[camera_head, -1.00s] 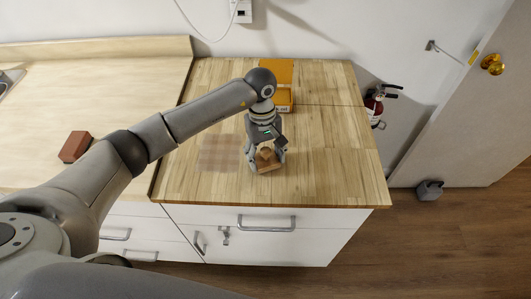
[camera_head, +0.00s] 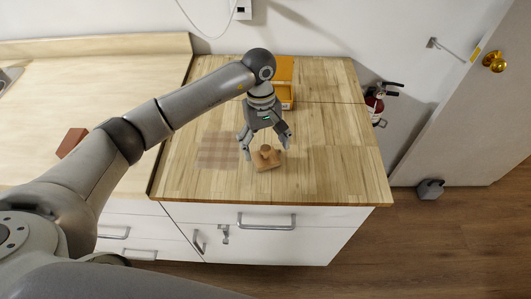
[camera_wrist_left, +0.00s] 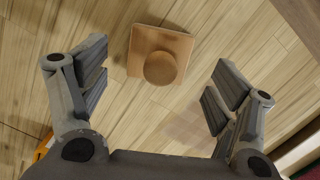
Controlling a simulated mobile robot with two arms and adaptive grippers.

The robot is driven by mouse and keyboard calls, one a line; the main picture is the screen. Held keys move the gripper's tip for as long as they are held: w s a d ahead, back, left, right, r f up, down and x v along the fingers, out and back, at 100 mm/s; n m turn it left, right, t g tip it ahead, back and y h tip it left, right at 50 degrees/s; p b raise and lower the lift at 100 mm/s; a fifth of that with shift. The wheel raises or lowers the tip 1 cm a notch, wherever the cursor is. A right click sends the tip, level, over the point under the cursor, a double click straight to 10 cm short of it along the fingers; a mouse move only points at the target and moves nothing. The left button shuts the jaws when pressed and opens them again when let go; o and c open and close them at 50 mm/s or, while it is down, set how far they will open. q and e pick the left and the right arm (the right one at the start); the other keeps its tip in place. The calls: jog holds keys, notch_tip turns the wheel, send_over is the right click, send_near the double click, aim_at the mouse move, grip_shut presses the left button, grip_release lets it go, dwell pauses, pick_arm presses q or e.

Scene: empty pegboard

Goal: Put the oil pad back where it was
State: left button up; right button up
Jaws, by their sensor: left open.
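A light-brown square pad with a round knob on top, which I take for the oil pad (camera_head: 268,164), rests on the wooden worktop. My left gripper (camera_head: 265,147) is open and empty just above it, its fingers spread on either side of the knob. In the left wrist view the pad (camera_wrist_left: 150,42) lies flat between and beyond the two spread fingers (camera_wrist_left: 158,85), apart from both. A faint checked reddish-brown square patch (camera_head: 217,150) lies on the worktop to the left of the pad. My right gripper is not in view.
A yellow-orange box (camera_head: 284,78) stands behind my left gripper, against the wall. A red-brown block (camera_head: 71,141) lies on the left counter, partly behind my arm. The worktop (camera_head: 335,150) is clear to the right of the pad. A fire extinguisher (camera_head: 374,105) is beyond the right edge.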

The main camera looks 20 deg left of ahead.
pick_arm(q)
notch_tip(320, 180, up, 9)
jog(key=w+b, duration=0.1)
jog(key=b, duration=0.1)
jog(key=shift+a, duration=0.4)
jog(key=shift+f, duration=0.2)
